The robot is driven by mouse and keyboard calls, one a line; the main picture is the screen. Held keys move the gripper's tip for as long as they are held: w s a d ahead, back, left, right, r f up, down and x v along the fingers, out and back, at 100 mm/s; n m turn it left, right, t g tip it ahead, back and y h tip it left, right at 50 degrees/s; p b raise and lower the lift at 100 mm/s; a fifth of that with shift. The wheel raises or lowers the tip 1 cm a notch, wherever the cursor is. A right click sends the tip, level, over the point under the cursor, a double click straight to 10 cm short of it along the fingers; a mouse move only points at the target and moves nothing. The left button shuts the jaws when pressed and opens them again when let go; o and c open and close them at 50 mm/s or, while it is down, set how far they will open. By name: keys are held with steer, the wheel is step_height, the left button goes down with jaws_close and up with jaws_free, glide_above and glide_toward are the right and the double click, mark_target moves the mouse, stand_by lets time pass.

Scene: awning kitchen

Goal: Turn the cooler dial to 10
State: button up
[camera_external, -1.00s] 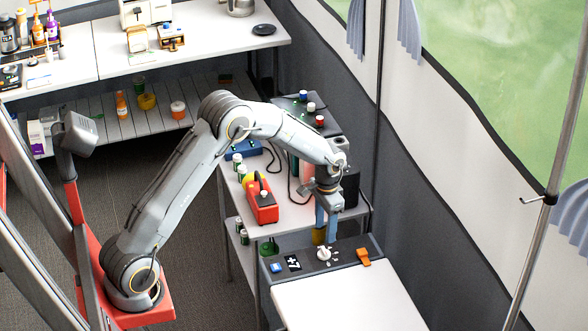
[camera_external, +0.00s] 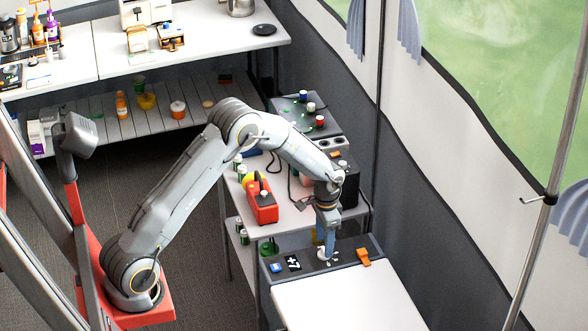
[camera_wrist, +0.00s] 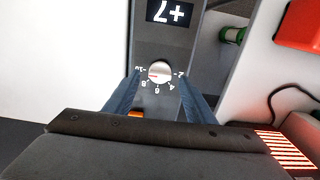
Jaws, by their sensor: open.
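The cooler (camera_external: 345,296) has a white lid and a dark control panel along its far side. Its display (camera_external: 292,263) reads +7 and appears upside down in the wrist view (camera_wrist: 172,12). The white round dial (camera_wrist: 160,72) has numbers from 2 to 10 around its lower side, with 10 at the left in the wrist view. Its exact pointer setting is too small to tell. My gripper (camera_wrist: 160,76) is open and empty, with one blue-grey finger on each side of the dial. In the external view my gripper (camera_external: 328,250) points down at the dial, largely hiding it.
An orange latch (camera_external: 363,257) is just right of the dial on the panel. A blue-marked item (camera_external: 276,267) sits left of the display. A red device (camera_external: 262,201) and cans stand on the table behind the cooler. The white lid is clear.

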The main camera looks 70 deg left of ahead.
steer(key=shift+f, duration=0.95)
steer(key=shift+c, duration=0.4)
steer(key=c, duration=1)
steer(key=shift+o, duration=0.2)
steer(key=shift+n, duration=0.7)
steer(key=o, duration=1)
steer(key=shift+o, duration=0.2)
